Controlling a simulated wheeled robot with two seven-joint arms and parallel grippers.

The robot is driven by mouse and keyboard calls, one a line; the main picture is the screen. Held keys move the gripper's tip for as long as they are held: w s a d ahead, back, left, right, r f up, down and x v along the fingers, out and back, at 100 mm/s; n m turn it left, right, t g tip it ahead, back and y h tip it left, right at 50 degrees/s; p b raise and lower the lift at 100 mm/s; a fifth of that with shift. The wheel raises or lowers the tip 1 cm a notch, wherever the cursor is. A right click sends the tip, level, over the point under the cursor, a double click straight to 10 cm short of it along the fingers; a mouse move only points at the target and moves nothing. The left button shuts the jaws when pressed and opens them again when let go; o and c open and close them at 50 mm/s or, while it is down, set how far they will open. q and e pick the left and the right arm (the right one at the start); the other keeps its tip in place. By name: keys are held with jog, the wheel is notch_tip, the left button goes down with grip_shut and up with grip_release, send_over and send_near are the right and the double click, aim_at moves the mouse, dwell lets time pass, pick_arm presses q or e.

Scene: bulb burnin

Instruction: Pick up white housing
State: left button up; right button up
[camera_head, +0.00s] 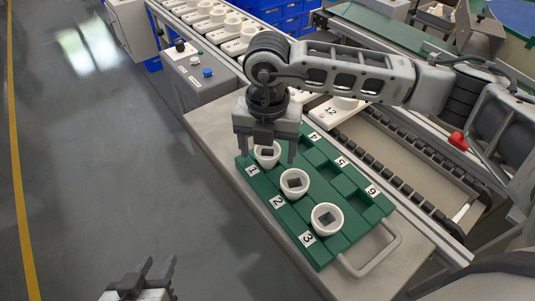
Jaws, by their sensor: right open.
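Three round white housings with dark square centres sit in the near row of a green tray (317,251). One housing (267,161) is at label 1, one (294,184) at label 2 and one (327,219) at label 3. My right gripper (265,150) points down over the housing at label 1, with its open fingers to either side of it. I cannot tell whether the fingers touch it. My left gripper (146,274) is low at the bottom left, over the floor, with its fingers apart and empty.
The tray lies on a grey table with a metal handle (370,251) at its near right. Places 4, 5 and 6 in the tray look empty. A conveyor with white numbered holders (333,112) runs behind. A button box (201,78) stands at the upper left.

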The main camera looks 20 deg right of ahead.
jog(key=shift+f, duration=0.25)
jog(key=c, duration=1)
jog(key=shift+r, duration=0.1)
